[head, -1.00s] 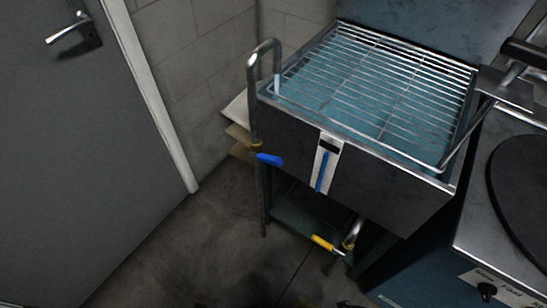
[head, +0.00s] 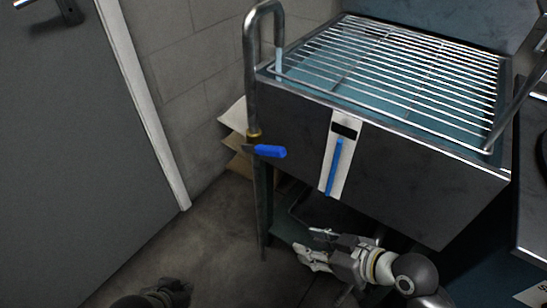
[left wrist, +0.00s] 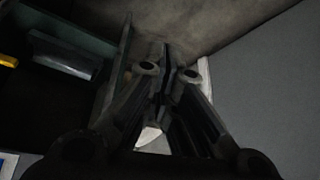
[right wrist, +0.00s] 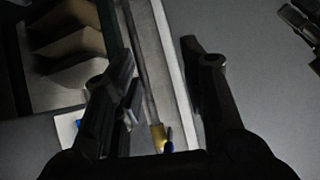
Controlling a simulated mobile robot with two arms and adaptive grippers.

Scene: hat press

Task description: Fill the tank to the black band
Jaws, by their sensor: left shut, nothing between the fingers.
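The steel tank (head: 400,160) holds bluish water (head: 300,85) under a wire rack. On its front a white gauge (head: 325,170) has a black band (head: 346,130) near the top; its blue column (head: 335,168) ends just below the band. A bent fill pipe (head: 251,90) stands at the tank's left, with a pale streak below its spout. Its blue lever (head: 270,151) points right. My right gripper (head: 312,245) is open and empty, below and right of the lever. My left gripper (head: 172,290) is low at the bottom edge, shut and empty in the left wrist view (left wrist: 163,72).
A grey door (head: 80,150) and block wall (head: 180,70) bound the left side. Cardboard pieces (head: 236,140) lie behind the pipe. A yellow handle (left wrist: 8,61) shows at the left wrist view's edge. The floor before the pipe is open.

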